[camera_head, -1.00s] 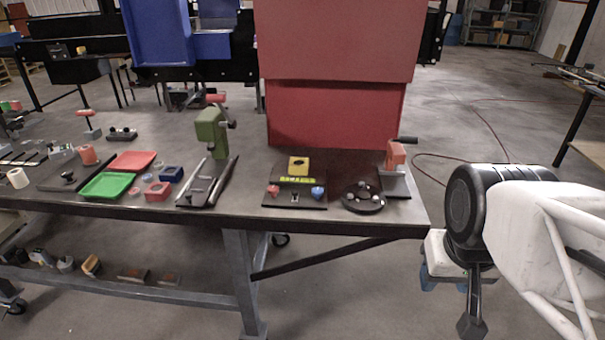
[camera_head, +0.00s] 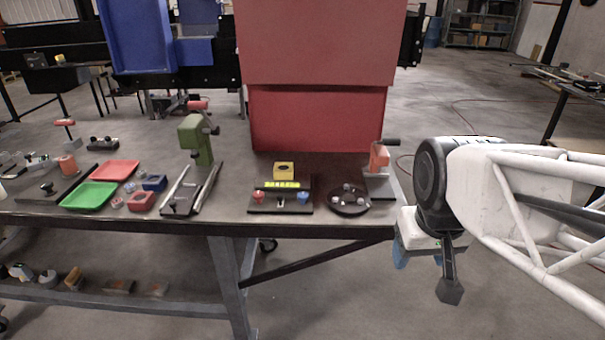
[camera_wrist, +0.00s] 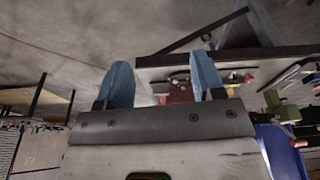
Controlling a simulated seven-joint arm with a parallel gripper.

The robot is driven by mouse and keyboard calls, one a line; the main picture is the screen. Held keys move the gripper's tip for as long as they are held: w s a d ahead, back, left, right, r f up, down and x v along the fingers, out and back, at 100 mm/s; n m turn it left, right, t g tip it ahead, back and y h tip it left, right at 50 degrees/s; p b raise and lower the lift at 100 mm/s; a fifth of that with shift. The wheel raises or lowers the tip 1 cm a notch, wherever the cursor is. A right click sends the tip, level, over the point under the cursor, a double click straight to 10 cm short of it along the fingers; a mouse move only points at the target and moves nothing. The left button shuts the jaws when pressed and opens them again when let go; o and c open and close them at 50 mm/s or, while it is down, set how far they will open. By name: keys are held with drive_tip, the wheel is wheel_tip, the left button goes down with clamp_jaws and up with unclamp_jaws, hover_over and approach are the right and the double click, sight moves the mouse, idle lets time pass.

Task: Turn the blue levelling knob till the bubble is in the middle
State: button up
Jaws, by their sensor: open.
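The blue levelling knob (camera_head: 303,196) is at the right front of a small black base plate (camera_head: 281,208) on the table. A red knob (camera_head: 258,197) is at its left front. Between and behind the knobs lies a bright yellow-green vial (camera_head: 282,185); its bubble is too small to make out. A yellow block (camera_head: 284,170) stands behind the vial. My gripper (camera_head: 402,256) is off the table's right end, apart from the knob, with a blue finger partly showing. In the wrist view, my gripper (camera_wrist: 160,62) has two blue fingers spread apart with nothing between them.
Right of the plate are a round black fixture (camera_head: 348,204) and an orange-red crank device (camera_head: 379,158). A green press (camera_head: 196,138) stands to the left, with green (camera_head: 89,195) and red (camera_head: 115,170) trays beyond. A big red cabinet (camera_head: 318,118) rises behind the plate.

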drive_tip(key=w+a+r+n, duration=0.1)
drive_tip(key=w+a+n, duration=0.25)
drive_tip(key=w, duration=0.85)
drive_tip(key=n+g, duration=0.2)
drive_tip(key=n, duration=0.4)
hover_over(302, 194)
drive_tip(key=f, duration=1)
drive_tip(key=shift+s+d, duration=0.25)
drive_tip(key=shift+s, duration=0.05)
drive_tip(key=shift+w+a+f+n, duration=0.25)
drive_tip(key=shift+w+a+f, duration=0.05)
drive_tip(key=shift+w+f, duration=0.05)
drive_tip(key=shift+f, duration=3.9)
